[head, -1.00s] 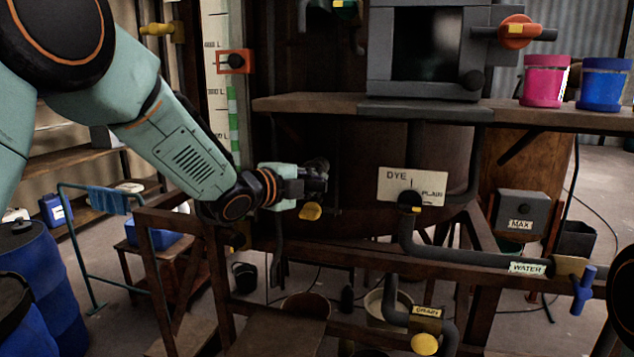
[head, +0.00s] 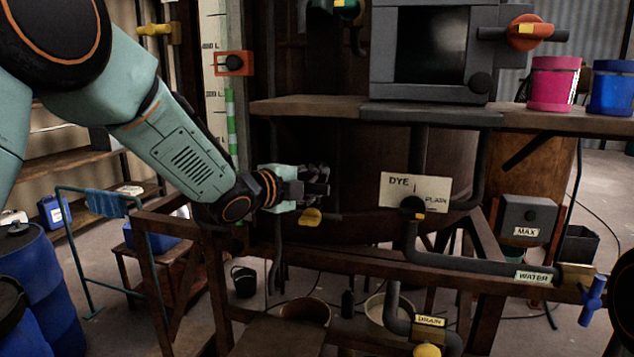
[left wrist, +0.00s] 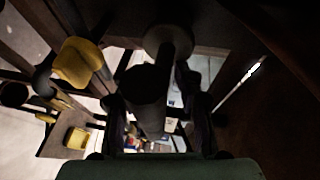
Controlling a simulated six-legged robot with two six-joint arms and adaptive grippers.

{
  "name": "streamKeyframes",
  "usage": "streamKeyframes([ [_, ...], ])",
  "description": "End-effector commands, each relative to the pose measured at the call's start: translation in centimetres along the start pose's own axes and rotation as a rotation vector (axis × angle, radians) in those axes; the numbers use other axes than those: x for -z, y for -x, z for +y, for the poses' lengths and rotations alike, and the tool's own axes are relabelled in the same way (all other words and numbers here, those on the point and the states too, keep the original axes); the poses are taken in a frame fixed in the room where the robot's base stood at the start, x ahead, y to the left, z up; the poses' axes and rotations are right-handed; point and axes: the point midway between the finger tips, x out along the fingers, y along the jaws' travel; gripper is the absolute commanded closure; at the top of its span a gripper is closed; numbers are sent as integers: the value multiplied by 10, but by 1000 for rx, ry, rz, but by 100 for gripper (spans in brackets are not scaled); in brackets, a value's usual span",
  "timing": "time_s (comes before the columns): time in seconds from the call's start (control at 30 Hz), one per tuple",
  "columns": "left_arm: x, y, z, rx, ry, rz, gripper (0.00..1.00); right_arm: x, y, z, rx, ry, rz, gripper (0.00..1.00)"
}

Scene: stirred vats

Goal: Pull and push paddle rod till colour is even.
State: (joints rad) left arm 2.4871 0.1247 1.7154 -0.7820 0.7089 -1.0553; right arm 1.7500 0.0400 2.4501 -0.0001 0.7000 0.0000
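My left gripper (head: 318,187) is at the dark front of the vat (head: 345,150), left of the DYE/PLAIN plate (head: 415,190). In the left wrist view, a dark rod-like handle (left wrist: 150,95) with a round disc at its far end lies between the fingers. Light shows between the handle and the right finger, so the gripper looks open around it. I cannot tell whether the left finger touches it. The dark sight window (head: 430,45) shows no clear colour. The liquid is not visible. My right gripper is not in view.
A yellow knob (head: 310,216) hangs just below my left gripper; a yellow part (left wrist: 77,62) also shows close by in the wrist view. A wooden shelf (head: 330,108) is above. Pink (head: 553,85) and blue (head: 611,88) pots stand right. Blue drums (head: 40,270) stand left.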

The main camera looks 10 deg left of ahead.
Motion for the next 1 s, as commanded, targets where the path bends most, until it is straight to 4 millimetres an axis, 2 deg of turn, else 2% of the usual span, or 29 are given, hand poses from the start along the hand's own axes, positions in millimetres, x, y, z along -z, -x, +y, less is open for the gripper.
streamKeyframes([
  [0.33,0,-2,0,-1,-2,1,60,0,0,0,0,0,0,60],
  [0.47,-1,5,0,0,0,0,60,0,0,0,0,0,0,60],
  [0.57,-1,18,-1,1,1,0,60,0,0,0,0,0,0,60],
  [1.0,1,98,-1,4,3,2,60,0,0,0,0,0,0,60],
])
